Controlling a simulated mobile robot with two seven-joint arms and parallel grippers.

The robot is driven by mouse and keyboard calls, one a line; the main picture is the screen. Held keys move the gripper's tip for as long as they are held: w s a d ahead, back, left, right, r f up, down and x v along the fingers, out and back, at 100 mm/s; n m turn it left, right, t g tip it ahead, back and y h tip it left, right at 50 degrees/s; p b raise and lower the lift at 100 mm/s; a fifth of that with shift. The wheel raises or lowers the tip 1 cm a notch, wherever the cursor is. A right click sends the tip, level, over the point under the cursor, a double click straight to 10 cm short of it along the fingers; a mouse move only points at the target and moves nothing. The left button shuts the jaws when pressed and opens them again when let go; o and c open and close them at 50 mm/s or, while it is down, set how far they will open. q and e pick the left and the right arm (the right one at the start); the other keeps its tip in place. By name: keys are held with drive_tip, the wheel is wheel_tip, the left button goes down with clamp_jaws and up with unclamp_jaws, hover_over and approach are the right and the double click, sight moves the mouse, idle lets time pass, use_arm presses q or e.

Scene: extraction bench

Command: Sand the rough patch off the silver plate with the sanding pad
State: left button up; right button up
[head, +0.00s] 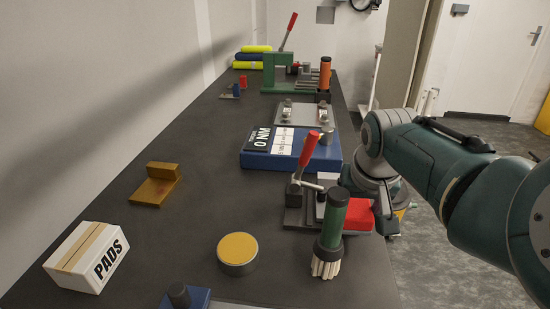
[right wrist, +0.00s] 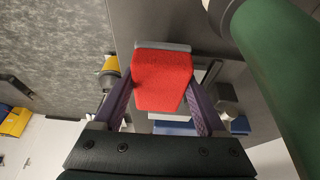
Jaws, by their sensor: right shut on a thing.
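The red sanding pad (head: 358,215) is between the fingers of my right gripper (head: 384,212), beside the clamp fixture at the bench's right edge. In the right wrist view the pad (right wrist: 162,78) fills the space between the two purple fingers (right wrist: 160,105), which are shut on it. The silver plate (head: 328,181) shows in part at the red-handled clamp (head: 306,160), just behind the pad. I cannot tell whether the pad touches the plate. No rough patch can be made out; the pad and brush hide part of the plate. My left gripper is not in view.
A green-handled brush (head: 332,222) stands close in front of the clamp and pad. A blue torque box (head: 290,161) is behind. A round yellow-topped tin (head: 238,252), a PADS box (head: 88,257) and a brown bracket (head: 155,186) stand leftward.

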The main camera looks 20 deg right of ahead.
wheel_tip(320, 180, up, 3)
drive_tip(key=shift+w+d+f+p, duration=0.1)
drive_tip(key=shift+w+p, duration=0.05)
drive_tip(key=shift+p, duration=0.55)
wheel_tip(320, 180, up, 5)
drive_tip(key=p, duration=0.4)
drive_tip(key=shift+f, duration=0.2)
drive_tip(key=shift+f, duration=0.1)
